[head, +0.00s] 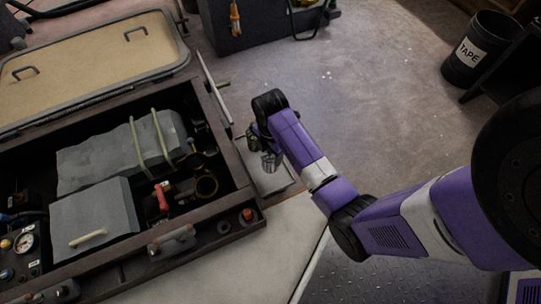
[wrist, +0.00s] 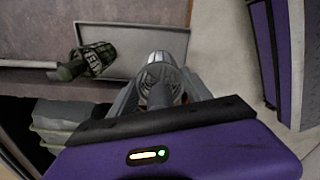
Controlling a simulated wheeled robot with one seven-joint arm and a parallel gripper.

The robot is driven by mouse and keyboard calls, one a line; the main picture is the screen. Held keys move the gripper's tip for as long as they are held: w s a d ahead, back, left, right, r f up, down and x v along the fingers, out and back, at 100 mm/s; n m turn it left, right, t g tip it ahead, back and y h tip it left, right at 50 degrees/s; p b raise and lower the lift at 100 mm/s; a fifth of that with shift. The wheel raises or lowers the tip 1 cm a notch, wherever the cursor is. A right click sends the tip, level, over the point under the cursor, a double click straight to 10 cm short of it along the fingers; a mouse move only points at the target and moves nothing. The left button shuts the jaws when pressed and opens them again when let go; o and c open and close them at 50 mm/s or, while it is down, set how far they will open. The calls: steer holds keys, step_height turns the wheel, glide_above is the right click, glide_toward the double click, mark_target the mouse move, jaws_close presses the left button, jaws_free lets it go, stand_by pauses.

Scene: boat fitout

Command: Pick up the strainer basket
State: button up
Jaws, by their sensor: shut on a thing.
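My gripper (wrist: 160,88) is shut on a clean metal strainer basket (wrist: 158,70), which sits between the two fingers in the wrist view. In the head view my gripper (head: 265,143) hangs at the right edge of the engine box, with the grey basket (head: 270,161) below it. A second, dark basket (wrist: 98,57), with greenish matter at one end, lies on its side in a shallow grey tray (wrist: 135,66), left of the held one.
The open engine box (head: 250,215) holds grey covers, a red-handled valve (head: 162,196) and a round open housing (head: 206,184). Its lid (head: 95,60) lies back at the upper left. A bin marked TAPE (head: 474,50) stands far right. The floor between is clear.

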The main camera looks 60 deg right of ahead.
step_height(320, 180, up, 12)
steer(key=p, duration=0.5)
steer(key=shift+r, duration=0.15)
steer(key=m, duration=0.5)
steer(key=shift+s+a+f, duration=0.1)
steer(key=shift+a+f, duration=0.05)
steer(key=shift+f, duration=0.15)
steer(key=shift+w+a+m, duration=0.1)
steer(key=shift+w+m, duration=0.1)
steer(key=shift+m, duration=0.4)
steer(key=shift+w+a+m, duration=0.1)
steer(key=shift+w+m, duration=0.05)
steer(key=shift+m, duration=0.45)
steer(key=w+a+r+m, duration=0.4)
steer(key=w+a, duration=0.5)
steer(key=w+a+r+m, duration=0.3)
steer(key=w+a, duration=0.5)
steer(key=a, duration=0.2)
steer(key=s+r+p, duration=0.4)
steer(key=r+p, duration=0.7)
steer(key=p, duration=0.2)
steer(key=s+r+p, duration=0.5)
steer(key=r+p, duration=0.7)
steer(key=p, duration=0.1)
steer(key=shift+d+p, duration=0.3)
steer(key=shift+d, duration=0.15)
